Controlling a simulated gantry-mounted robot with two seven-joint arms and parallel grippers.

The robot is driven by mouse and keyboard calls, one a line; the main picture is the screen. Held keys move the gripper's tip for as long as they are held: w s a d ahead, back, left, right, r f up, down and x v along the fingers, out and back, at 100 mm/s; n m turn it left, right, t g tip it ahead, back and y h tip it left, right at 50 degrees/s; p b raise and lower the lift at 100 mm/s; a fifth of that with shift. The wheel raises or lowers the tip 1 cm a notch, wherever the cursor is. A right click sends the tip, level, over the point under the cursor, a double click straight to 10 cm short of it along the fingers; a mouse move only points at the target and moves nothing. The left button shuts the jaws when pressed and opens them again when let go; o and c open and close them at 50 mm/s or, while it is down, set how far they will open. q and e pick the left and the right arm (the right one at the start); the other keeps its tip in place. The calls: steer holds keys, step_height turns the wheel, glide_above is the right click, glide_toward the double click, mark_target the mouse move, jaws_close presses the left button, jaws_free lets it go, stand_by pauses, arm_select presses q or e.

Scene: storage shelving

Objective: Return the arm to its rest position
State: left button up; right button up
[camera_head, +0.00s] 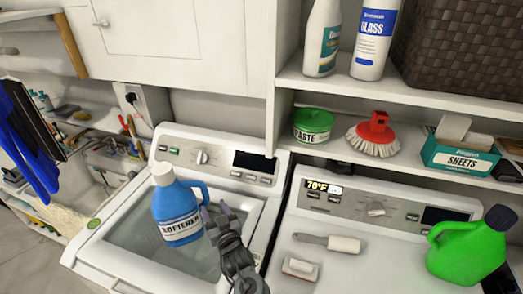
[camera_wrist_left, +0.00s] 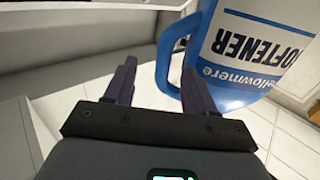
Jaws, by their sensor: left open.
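A blue softener bottle (camera_head: 178,212) with a white cap stands upright on the lid of the left washing machine (camera_head: 120,219). My left gripper (camera_head: 214,213) is close to the right of the bottle, by its handle. In the left wrist view, the gripper (camera_wrist_left: 159,66) has its two dark purple fingers spread apart. The bottle (camera_wrist_left: 245,50) fills the upper right there. Part of its blue handle shows in the gap between the fingers and passes behind the right finger. Whether a finger touches the handle cannot be told. My right gripper is in neither view.
The right machine (camera_head: 355,270) holds a brush (camera_head: 327,242), a second brush (camera_head: 300,268) and a green jug (camera_head: 470,247). The shelf above holds a green paste tub (camera_head: 313,126), a red scrub brush (camera_head: 374,135) and a sheets box (camera_head: 458,158). A white cabinet (camera_head: 165,35) hangs behind.

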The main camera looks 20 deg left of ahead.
arm_select(q)
steer(key=s+d+f+m+h+p, duration=0.1)
steer(key=s+d+f+m+h, duration=0.1)
steer(key=s+h, duration=0.1)
steer(key=s+d+f+m+h+p, duration=0.1)
steer(key=s+f+h, duration=0.1)
steer(key=s+h, duration=0.1)
steer(key=s+d+f+m+h+p, duration=0.1)
steer(key=s+d+f+m+h, duration=0.1)
steer(key=s+h, duration=0.1)
steer(key=shift+s+d+f+m+g+h, duration=0.3)
steer(key=shift+s+d+f+g+h, duration=0.1)
steer(key=shift+h, duration=0.3)
steer(key=s+d+m+g+h, duration=0.1)
steer(key=s, duration=0.2)
steer(key=s+d+g+h+p, duration=0.1)
steer(key=s, duration=0.2)
steer(key=s+d+m+g, duration=0.1)
steer(key=s, duration=0.2)
steer(key=shift+s+d+f+m+h+p, duration=0.1)
steer(key=shift+d+f+m+h+p, duration=0.05)
steer(key=shift+f+m+h+p, duration=0.2)
steer(key=s+d+r+m+g, duration=0.1)
steer(key=s+g, duration=0.1)
steer(key=s, duration=0.5)
steer(key=s+m+g+p, duration=0.1)
steer(key=s+m+g, duration=0.1)
steer(key=s, duration=0.5)
steer(key=shift+d+r+g, duration=0.3)
steer(key=shift+d+r, duration=0.05)
